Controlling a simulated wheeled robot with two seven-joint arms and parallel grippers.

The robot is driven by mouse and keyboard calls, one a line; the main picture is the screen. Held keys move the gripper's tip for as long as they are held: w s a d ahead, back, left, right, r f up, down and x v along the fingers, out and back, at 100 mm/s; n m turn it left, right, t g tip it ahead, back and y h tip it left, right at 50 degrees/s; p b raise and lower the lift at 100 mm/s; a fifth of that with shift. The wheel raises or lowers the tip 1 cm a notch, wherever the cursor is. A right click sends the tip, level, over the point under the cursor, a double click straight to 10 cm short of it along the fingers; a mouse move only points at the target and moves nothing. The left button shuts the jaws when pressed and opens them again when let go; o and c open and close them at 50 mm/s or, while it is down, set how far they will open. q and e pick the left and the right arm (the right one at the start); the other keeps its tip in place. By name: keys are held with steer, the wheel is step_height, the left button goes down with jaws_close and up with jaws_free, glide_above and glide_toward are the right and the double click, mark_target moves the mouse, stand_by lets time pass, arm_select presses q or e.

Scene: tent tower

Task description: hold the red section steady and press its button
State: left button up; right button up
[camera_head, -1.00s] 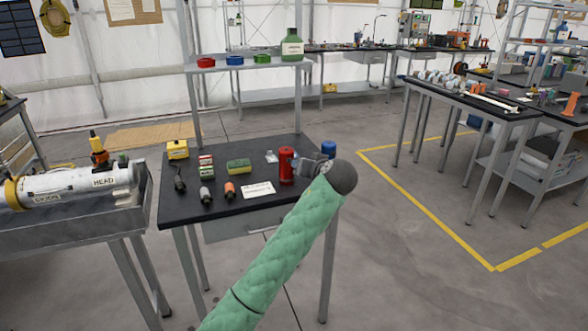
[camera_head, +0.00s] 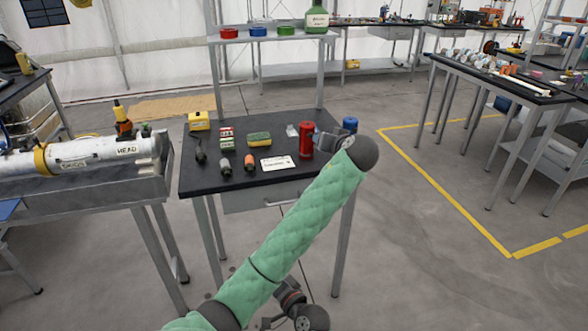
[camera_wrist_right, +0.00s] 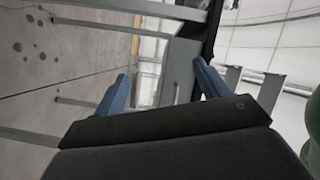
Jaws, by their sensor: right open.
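The red section, a red cylinder (camera_head: 305,141), stands upright near the right end of the dark worktable (camera_head: 225,181) in the head view. My left arm in its green sleeve reaches to it, and my left gripper (camera_head: 321,139) is at its right side. The fingertips are too small and partly hidden to show whether they close on it. No button can be made out. In the right wrist view my right gripper (camera_wrist_right: 160,85) is open and empty, low among table legs; the red section is not in that view. A dark part of my other arm shows at the bottom of the head view.
A white card (camera_head: 280,163), a yellow-green sponge (camera_head: 260,139) and small canisters lie left of the red section. A tray with a white tube (camera_head: 95,155) stands left.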

steer(key=w+r+m+t, duration=0.5)
steer(key=w+r+m, duration=0.2)
steer(key=w+r, duration=0.3)
steer(key=m+g+h, duration=0.2)
steer(key=m+h, duration=2)
steer(key=m, duration=0.7)
glide_toward(301, 141)
steer(key=w, duration=0.1)
steer(key=w+r, duration=0.1)
steer(key=w+d, duration=0.1)
steer(key=w, duration=0.1)
steer(key=shift+w+d+r, duration=0.1)
steer(key=shift+r, duration=0.15)
steer(key=shift+w+d+m+g+h, duration=0.55)
steer(key=shift+m+g, duration=0.15)
steer(key=shift+m, duration=0.3)
steer(key=shift+w+d+m+g+h, duration=0.5)
steer(key=shift+m+g, duration=0.2)
steer(key=shift+g, duration=0.2)
steer(key=shift+x, duration=3.75)
steer(key=shift+s+f, duration=0.1)
